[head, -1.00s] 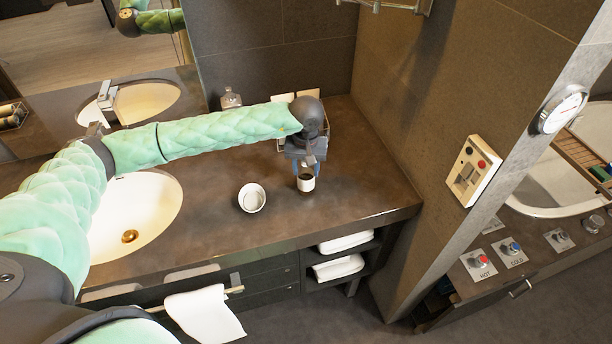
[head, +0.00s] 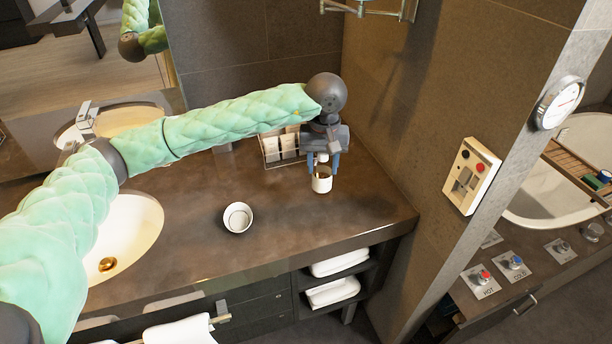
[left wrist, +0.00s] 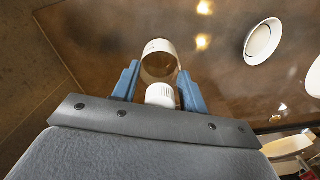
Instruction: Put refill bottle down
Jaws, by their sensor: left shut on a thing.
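My left gripper (head: 322,170) points down over the right part of the vanity counter (head: 190,225). It is shut on the refill bottle (head: 321,184), which has a white cap, a brown body and a white band. In the left wrist view the bottle (left wrist: 158,68) sits between the two blue fingers (left wrist: 158,88), with its cap toward my palm. The bottle looks roughly upright and low over the counter. I cannot tell whether its base touches the surface. My right gripper is not in view.
A white bowl (head: 237,218) stands left of the bottle; it also shows in the left wrist view (left wrist: 262,42). A wire rack with white items (head: 283,146) is behind left. The side wall (head: 385,120) rises to the right. The counter in front is clear.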

